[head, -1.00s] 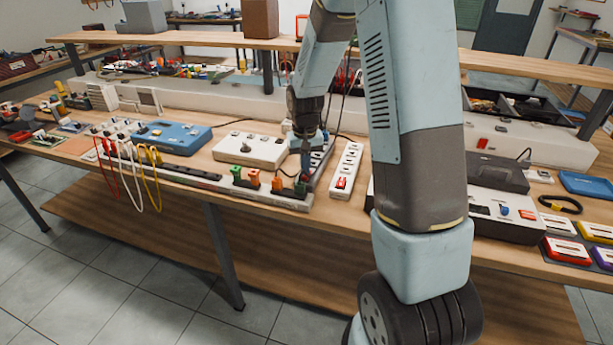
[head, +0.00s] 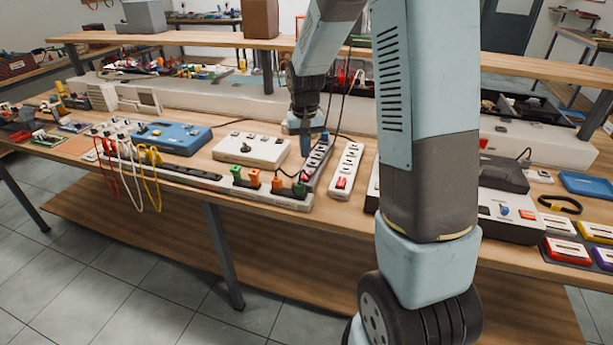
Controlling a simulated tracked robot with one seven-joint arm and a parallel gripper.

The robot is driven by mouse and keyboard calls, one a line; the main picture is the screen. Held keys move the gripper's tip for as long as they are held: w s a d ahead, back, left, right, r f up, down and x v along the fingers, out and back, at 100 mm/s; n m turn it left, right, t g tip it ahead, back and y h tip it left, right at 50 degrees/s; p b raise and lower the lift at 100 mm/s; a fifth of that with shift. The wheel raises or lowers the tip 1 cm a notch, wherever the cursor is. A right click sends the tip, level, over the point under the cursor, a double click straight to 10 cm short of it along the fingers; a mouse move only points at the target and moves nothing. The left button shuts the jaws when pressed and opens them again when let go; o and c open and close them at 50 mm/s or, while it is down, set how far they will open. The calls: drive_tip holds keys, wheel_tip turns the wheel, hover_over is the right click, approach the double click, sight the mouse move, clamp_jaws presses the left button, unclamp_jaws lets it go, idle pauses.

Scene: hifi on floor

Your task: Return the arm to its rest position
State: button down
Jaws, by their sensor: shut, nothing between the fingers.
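My arm rises from the base in the right half of the head view, bends at the top and comes down over the workbench (head: 330,225). My gripper (head: 305,148) points down above the bench, small and partly dark in the picture. It is shut and holds nothing. It hangs near the far end of a dark power strip (head: 318,157), to the right of a white box with a dark knob (head: 250,149). Whether the fingertips touch anything cannot be told from this view.
A white power strip with a red switch (head: 346,170) lies close to the right. Green and orange plugs (head: 254,178) stand in front. A blue box (head: 172,138) and hanging red, white and yellow cables (head: 138,175) are left. A raised shelf (head: 200,38) runs behind.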

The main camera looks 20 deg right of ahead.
idle(0.4)
drive_tip(key=s+r+t, duration=0.3)
drive_tip(key=s+r, duration=1)
drive_tip(key=r, duration=0.2)
drive_tip(key=s+r+n+t, duration=0.1)
drive_tip(key=s+r, duration=0.4)
drive_tip(key=s, duration=1)
drive_tip(key=shift+s+r+t, duration=0.15)
drive_tip(key=shift+r+t, duration=0.15)
drive_tip(key=shift+t, duration=0.5)
